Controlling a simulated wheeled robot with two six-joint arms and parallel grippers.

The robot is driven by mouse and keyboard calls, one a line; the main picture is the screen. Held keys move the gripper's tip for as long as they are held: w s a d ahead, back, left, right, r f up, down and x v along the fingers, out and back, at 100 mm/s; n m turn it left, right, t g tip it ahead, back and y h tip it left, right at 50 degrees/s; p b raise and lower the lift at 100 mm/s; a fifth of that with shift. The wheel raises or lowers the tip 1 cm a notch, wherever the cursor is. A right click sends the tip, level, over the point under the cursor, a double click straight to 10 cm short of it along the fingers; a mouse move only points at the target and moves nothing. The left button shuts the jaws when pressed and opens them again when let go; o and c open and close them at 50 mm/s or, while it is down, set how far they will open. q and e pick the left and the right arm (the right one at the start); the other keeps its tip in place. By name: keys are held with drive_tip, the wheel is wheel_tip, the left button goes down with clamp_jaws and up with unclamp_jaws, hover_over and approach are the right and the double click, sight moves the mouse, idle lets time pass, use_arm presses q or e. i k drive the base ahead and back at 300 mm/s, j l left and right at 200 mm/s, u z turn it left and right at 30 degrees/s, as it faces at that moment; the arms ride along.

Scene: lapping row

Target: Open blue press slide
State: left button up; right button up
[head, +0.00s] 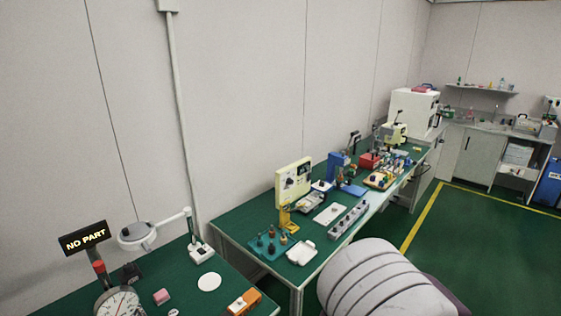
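A small blue press (337,165) stands upright on the long green-topped workbench, near the wall and around the middle of the bench. It is small and far off. I cannot make out its slide or tell whether that is open or shut. A blue flat part (353,190) lies at its foot on the right. Neither of my grippers shows in the head view.
The green bench (233,229) also carries a yellow panel stand (294,180), a teal tray (262,249), a white tray (301,253) and a grey block strip (348,219). A nearer bench holds a dial gauge (118,303) and lamp (138,233). Green floor (460,245) lies open at right.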

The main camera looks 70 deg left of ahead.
sight(338, 185)
drive_tip(key=i+j+u, duration=0.3)
drive_tip(key=j+u, duration=0.2)
drive_tip(key=i+j+u, duration=0.75)
drive_tip(key=u, duration=0.2)
drive_tip(key=j, duration=0.1)
